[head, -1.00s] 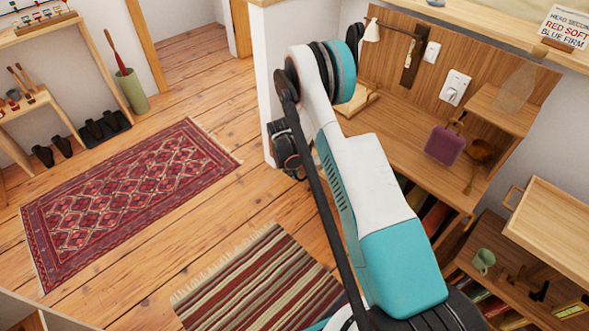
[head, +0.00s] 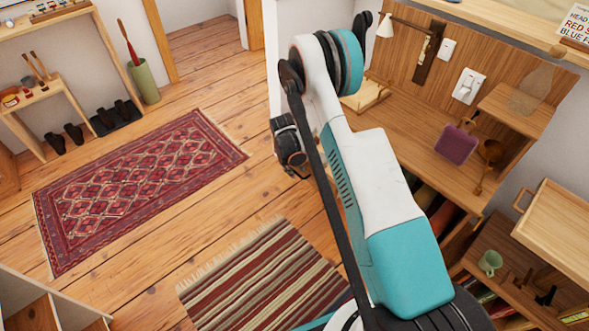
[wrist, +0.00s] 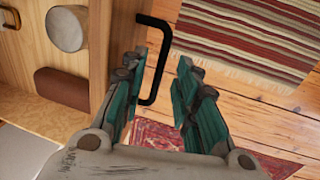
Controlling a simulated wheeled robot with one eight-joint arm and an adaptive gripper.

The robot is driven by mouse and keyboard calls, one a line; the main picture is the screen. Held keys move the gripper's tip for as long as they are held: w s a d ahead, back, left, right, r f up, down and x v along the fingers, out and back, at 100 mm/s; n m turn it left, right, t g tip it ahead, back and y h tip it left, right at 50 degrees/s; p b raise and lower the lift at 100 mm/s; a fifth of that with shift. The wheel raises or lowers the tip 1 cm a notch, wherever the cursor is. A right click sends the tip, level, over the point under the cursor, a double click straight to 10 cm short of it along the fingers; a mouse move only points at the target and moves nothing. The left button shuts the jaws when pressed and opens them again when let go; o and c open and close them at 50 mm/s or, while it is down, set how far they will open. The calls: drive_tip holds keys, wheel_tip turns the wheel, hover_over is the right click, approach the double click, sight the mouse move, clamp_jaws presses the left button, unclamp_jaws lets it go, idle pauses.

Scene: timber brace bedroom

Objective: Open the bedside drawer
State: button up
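A black C-shaped handle (wrist: 163,60) stands out from the edge of a wooden front (wrist: 98,50) in the wrist view. My gripper (wrist: 160,65) is open, with one teal-and-grey finger on each side of the handle's long bar in the picture. The bar lies between the fingertips in the view, but I cannot tell the depth or whether anything touches. Nothing is gripped. The drawer's full face and any gap at it are not clear. In the head view my arm covers the middle, and neither the handle nor my fingertips can be made out.
A wooden desk (head: 405,125) with a lamp (head: 387,25) and a purple object (head: 457,145) stands right of my arm. A shelf with a green mug (head: 490,263) and a wooden tray (head: 560,235) are lower right. A striped rug (head: 262,280) and red rug (head: 140,190) cover open floor.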

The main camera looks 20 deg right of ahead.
wheel_tip(320, 180, up, 11)
drive_tip(key=a, duration=0.2)
drive_tip(key=shift+s, duration=0.4)
drive_tip(key=shift+r, duration=0.1)
drive_tip(key=s+a+r+m+t, duration=0.1)
drive_tip(key=s+r, duration=0.4)
drive_tip(key=r, duration=0.7)
drive_tip(key=s+a+r+m+t, duration=0.15)
drive_tip(key=s+r, duration=0.35)
drive_tip(key=r, duration=0.8)
drive_tip(key=s+a+r+t+y, duration=0.1)
drive_tip(key=s+r+t, duration=0.1)
drive_tip(key=s, duration=0.8)
drive_tip(key=s+a+r+m+t+y, duration=0.1)
drive_tip(key=s+r, duration=0.4)
drive_tip(key=s, duration=0.6)
drive_tip(key=shift+s+a+r+t, duration=0.15)
drive_tip(key=shift+s+a+t, duration=0.15)
drive_tip(key=shift+a+t, duration=0.25)
drive_tip(key=shift+a+m, duration=0.1)
drive_tip(key=shift+m, duration=0.15)
